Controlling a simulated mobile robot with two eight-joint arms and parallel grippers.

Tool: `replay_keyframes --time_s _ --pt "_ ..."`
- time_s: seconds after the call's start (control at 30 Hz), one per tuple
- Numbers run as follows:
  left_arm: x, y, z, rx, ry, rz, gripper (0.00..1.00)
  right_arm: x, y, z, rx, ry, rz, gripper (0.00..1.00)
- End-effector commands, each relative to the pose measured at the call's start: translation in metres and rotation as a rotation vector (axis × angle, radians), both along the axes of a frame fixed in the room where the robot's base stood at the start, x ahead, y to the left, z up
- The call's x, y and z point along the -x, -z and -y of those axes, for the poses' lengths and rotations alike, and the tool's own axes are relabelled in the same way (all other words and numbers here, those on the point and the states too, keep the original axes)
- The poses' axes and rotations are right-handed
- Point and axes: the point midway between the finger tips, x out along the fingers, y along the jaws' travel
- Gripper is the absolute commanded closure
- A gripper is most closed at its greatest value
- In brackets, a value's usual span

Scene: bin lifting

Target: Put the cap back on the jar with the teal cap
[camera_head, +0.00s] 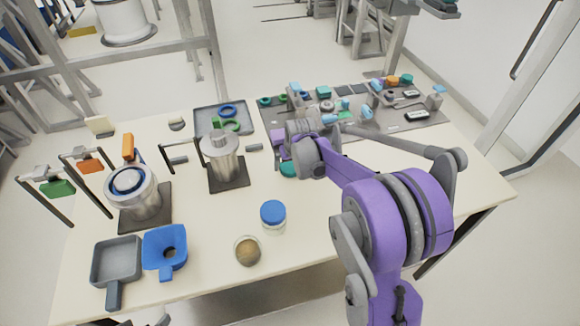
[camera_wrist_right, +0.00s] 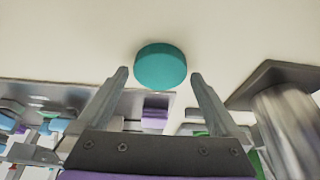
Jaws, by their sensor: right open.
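The teal cap (camera_head: 288,170) lies on the table, partly hidden by my right gripper in the head view. In the right wrist view the teal cap (camera_wrist_right: 160,66) shows whole, just beyond and between the fingertips. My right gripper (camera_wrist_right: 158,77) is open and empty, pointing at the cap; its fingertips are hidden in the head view. An open glass jar (camera_head: 247,251) with brown contents stands near the table's front edge. Another jar (camera_head: 272,216) stands behind it, with a blue cap on. My left gripper is not in view.
A metal canister (camera_head: 221,158) on a dark base stands left of the cap. A grey tray (camera_head: 205,118) with rings and a crowded mat (camera_head: 440,118) lie behind. The front-right tabletop is clear.

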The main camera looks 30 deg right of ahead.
Motion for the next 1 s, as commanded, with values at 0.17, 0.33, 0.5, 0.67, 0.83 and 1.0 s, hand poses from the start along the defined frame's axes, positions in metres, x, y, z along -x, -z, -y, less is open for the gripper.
replay_keyframes --time_s 0.17,0.33,0.5,0.67,0.83,1.0 --pt "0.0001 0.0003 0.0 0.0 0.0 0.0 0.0 -0.003 0.0087 0.0006 0.0 0.0 0.0 0.0" --pt "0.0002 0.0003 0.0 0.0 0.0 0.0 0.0 -0.0029 0.0084 0.0007 0.0 0.0 0.0 0.0" --pt "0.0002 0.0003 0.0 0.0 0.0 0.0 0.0 -0.0029 0.0083 0.0007 0.0 0.0 0.0 0.13" --pt "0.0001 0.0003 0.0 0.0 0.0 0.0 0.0 -0.0029 0.0082 0.0007 0.0 0.0 0.0 0.41" --pt "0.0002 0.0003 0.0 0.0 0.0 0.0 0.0 -0.0028 0.0081 0.0007 0.0 0.0 0.0 0.67" --pt "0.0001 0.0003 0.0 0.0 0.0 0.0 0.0 -0.0029 0.0077 0.0007 0.0 0.0 0.0 0.67"
